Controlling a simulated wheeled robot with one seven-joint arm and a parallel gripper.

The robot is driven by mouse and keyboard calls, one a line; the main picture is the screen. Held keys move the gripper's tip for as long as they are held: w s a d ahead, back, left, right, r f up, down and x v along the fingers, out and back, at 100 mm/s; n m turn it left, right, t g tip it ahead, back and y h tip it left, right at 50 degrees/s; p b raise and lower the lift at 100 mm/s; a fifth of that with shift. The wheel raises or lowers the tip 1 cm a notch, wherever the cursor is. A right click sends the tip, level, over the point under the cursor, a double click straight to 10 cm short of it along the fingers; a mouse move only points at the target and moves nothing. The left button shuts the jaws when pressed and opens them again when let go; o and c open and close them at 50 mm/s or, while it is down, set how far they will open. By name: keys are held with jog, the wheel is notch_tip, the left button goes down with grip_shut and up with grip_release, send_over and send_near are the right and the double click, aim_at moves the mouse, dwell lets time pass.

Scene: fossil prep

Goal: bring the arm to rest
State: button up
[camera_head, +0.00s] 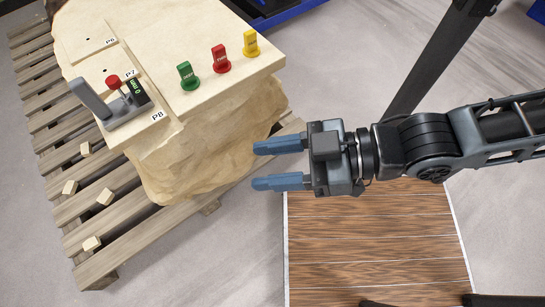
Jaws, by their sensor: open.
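My gripper (280,165) is open and empty, its two blue fingers pointing left. It is in the middle of the head view, in front of the lower right side of the pale stone block (205,150). My arm reaches in from the right edge. The frame does not show any contact between the fingers and the block.
A grey device with a red knob (113,82) sits at P8. A wooden pallet (130,262) holds several small chips. Wood-plank flooring (375,245) lies below.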

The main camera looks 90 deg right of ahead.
notch_tip(320, 180, up, 5)
jog(key=p, duration=0.5)
jog(key=shift+r, duration=0.1)
dwell(1.0)
